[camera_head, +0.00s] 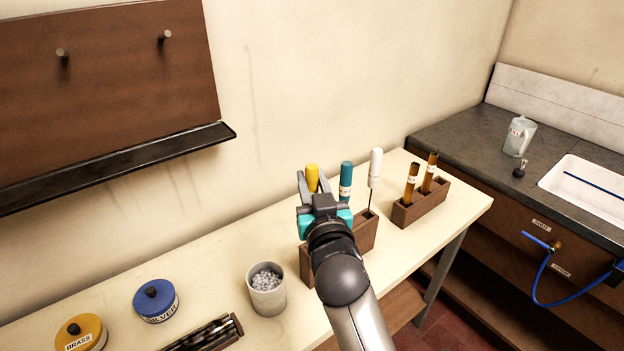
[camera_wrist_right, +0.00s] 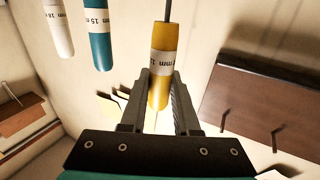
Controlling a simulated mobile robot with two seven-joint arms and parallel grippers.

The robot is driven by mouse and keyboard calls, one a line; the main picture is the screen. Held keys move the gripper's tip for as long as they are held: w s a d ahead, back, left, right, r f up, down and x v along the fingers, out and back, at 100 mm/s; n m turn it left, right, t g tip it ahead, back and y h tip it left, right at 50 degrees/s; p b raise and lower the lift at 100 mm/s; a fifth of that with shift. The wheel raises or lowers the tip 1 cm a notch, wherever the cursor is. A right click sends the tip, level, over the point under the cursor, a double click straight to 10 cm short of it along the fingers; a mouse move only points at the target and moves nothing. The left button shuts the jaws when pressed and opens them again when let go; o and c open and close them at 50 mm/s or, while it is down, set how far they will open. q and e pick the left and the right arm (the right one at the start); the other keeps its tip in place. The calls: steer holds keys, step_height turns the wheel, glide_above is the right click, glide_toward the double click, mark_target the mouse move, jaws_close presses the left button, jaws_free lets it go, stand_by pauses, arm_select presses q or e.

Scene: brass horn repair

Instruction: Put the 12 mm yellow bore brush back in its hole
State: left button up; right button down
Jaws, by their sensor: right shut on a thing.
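The yellow bore brush handle (camera_head: 312,177) shows between the fingers of my right gripper (camera_head: 314,186). In the right wrist view the yellow handle (camera_wrist_right: 160,75), with a white label partly readable, sits between the two shut fingers (camera_wrist_right: 160,92), and a thin rod runs from its end. The wooden brush block (camera_head: 362,236) is under and behind my right arm, which hides much of it. A teal brush (camera_head: 346,180) and a white brush (camera_head: 375,167) stand upright over the block. The yellow brush's lower end and its hole are hidden. My left gripper is not in view.
A second wooden block (camera_head: 423,207) with two amber bottles stands to the right. A grey cup of beads (camera_head: 267,297), a blue tin (camera_head: 156,300), a yellow tin (camera_head: 82,334) and a dark tray (camera_head: 205,337) stand left. A sink counter (camera_head: 460,130) is at right.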

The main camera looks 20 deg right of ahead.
steer(key=shift+f+b, duration=0.95)
steer(key=shift+f, duration=0.35)
steer(key=c, duration=0.6)
jaws_free()
